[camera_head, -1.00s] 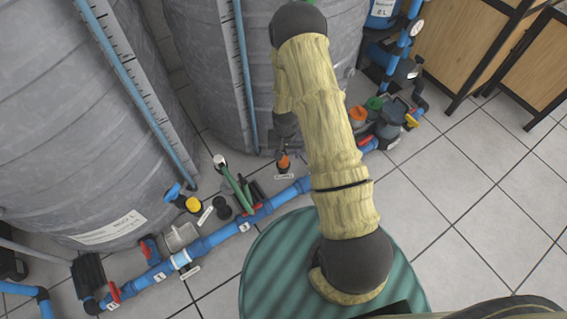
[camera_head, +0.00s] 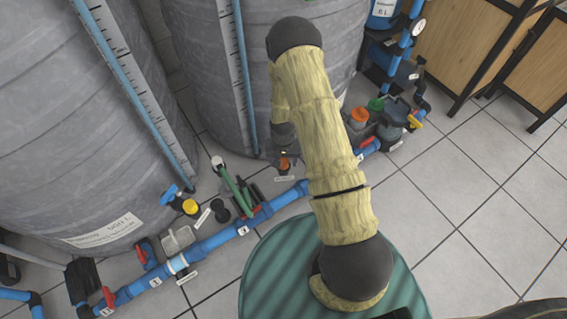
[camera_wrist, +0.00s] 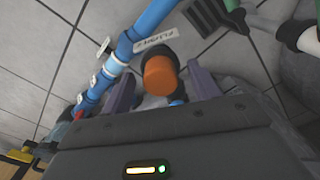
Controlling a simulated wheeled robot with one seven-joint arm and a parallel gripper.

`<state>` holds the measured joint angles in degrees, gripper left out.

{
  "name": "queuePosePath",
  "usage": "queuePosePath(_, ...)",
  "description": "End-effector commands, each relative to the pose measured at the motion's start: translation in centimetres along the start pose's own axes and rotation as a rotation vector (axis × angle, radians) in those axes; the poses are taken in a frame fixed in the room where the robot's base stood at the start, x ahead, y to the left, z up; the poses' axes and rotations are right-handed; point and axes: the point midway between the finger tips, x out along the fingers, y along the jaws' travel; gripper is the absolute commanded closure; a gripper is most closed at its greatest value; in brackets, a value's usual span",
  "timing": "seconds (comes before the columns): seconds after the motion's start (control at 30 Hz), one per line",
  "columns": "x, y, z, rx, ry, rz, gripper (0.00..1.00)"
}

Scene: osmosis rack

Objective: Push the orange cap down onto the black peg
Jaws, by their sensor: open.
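The orange cap (camera_wrist: 160,76) shows in the wrist view between the two fingers of my gripper (camera_wrist: 163,88), which are spread apart with a gap on each side of it. The cap sits on a dark round body (camera_wrist: 156,56), and I cannot tell how far down it is on the black peg. In the head view the orange cap (camera_head: 285,163) is a small spot just below the end of my arm, near the foot of the grey tank. My gripper is open there and mostly hidden by my own wrist.
A blue pipe (camera_head: 225,234) with red valves runs along the floor beside the cap. Large grey tanks (camera_head: 205,80) stand behind. Another orange cap (camera_head: 359,115) and a green cap (camera_head: 376,104) are at the right. Tiled floor is free at the right.

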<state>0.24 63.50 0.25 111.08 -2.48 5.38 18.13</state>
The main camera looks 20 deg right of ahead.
Motion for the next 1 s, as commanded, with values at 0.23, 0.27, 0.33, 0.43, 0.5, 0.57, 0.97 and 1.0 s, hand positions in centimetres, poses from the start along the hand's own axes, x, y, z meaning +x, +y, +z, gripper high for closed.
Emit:
queuePosePath(0.23,0.0,0.0,0.0,0.0,0.0,0.0,0.39)
queuePosePath(0.27,0.0,0.0,0.0,0.0,0.0,0.0,0.39)
queuePosePath(0.33,0.0,0.0,0.0,0.0,0.0,0.0,0.47)
queuePosePath(0.43,0.0,0.0,0.0,0.0,0.0,0.0,0.66)
queuePosePath(0.5,0.0,0.0,0.0,0.0,0.0,0.0,0.8)
queuePosePath(0.57,0.0,0.0,0.0,0.0,0.0,0.0,0.85)
queuePosePath(0.97,-1.5,0.0,0.0,-0.001,0.0,0.0,0.85)
queuePosePath(1.0,-2.1,0.0,-0.1,-0.001,0.001,0.0,0.85)
